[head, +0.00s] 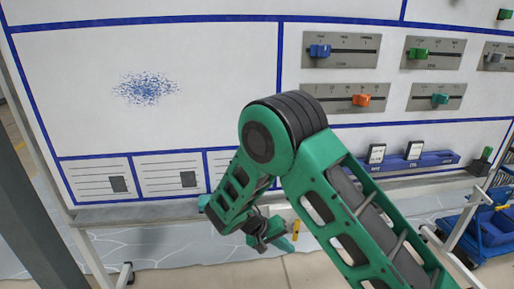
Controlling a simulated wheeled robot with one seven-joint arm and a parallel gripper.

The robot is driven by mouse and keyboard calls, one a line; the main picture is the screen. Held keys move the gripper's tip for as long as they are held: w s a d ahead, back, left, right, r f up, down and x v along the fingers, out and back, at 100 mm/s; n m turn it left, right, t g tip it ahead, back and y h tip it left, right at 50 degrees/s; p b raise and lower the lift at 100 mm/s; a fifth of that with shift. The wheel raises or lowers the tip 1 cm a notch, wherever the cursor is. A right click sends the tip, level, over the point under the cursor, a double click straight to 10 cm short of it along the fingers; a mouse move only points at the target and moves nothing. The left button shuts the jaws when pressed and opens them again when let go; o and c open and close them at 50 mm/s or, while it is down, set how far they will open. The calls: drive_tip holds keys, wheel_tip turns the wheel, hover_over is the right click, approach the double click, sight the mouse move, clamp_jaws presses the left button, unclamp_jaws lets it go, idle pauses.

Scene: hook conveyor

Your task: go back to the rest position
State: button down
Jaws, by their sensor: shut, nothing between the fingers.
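My green arm reaches in from the lower right and bends at a dark round elbow joint in the middle of the head view. My gripper (286,240) is low in the picture, below the elbow, in front of the board's lower edge. Its fingers are small and partly hidden by my own arm links. It is shut and holds nothing that I can see. The white board (220,45) with blue lines stands behind the arm.
Slider panels with blue (320,51), green (418,53), orange (361,100) and teal (440,98) knobs are at the upper right. A blue rail (440,160) holds cards below them. A blue cart (490,235) stands at the far right. A grey post (30,210) is at the left.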

drive_tip(key=s+d+r+m+g+y, duration=0.2)
drive_tip(key=s+d+r, duration=0.3)
drive_tip(key=d+r, duration=0.6)
drive_tip(key=s+d+r+m+g+y, duration=0.15)
drive_tip(key=s+d+r, duration=0.35)
drive_tip(key=d+r, duration=0.65)
drive_tip(key=s+d+r+m+y, duration=0.1)
drive_tip(key=s+d, duration=0.3)
drive_tip(key=s, duration=0.7)
drive_tip(key=s+d+r+m+t+y, duration=0.1)
drive_tip(key=s+d+r+m+y, duration=0.1)
drive_tip(key=s, duration=0.9)
drive_tip(key=shift+d+y, duration=0.75)
drive_tip(key=shift+d, duration=0.2)
drive_tip(key=shift+t, duration=0.25)
drive_tip(key=shift+w+f, duration=0.2)
drive_tip(key=shift+w, duration=0.35)
